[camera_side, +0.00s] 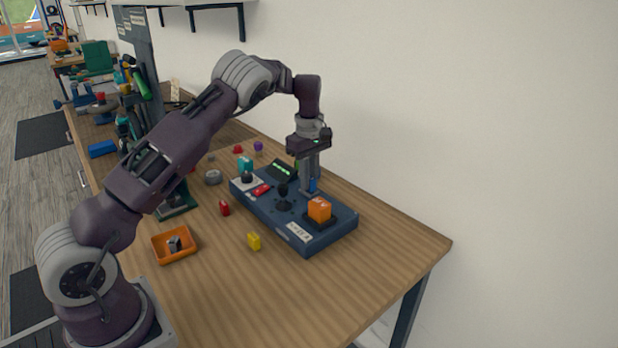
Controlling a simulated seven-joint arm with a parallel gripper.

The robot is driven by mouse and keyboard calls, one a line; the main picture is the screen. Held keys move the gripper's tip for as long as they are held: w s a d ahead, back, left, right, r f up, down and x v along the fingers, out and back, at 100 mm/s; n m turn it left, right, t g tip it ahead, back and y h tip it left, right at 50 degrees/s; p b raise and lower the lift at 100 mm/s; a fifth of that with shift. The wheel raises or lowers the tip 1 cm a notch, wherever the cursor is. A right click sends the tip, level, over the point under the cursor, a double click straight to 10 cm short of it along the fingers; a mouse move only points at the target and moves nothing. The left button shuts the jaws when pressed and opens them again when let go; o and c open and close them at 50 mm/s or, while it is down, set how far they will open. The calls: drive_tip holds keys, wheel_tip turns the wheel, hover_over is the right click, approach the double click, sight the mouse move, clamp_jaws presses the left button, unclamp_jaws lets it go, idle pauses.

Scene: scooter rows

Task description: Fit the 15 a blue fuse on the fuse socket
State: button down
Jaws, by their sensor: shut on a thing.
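My gripper (308,184) points straight down over the right rear part of a dark blue board (325,240). It is shut on a small blue fuse (312,185), which shows low between the fingers, partly covered by them. The fuse is at or just above the board's top; I cannot tell whether it touches. The fuse socket is not clear to me; the spot under the fingers is hidden by them.
The board carries an orange block (319,209), black knobs (283,192), a red part (261,190) and a teal part (245,164). The table's right end is clear.

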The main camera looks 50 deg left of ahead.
drive_tip(key=shift+f, duration=0.35)
idle(0.3)
drive_tip(key=c, duration=0.9)
unclamp_jaws()
drive_tip(key=shift+r, duration=3)
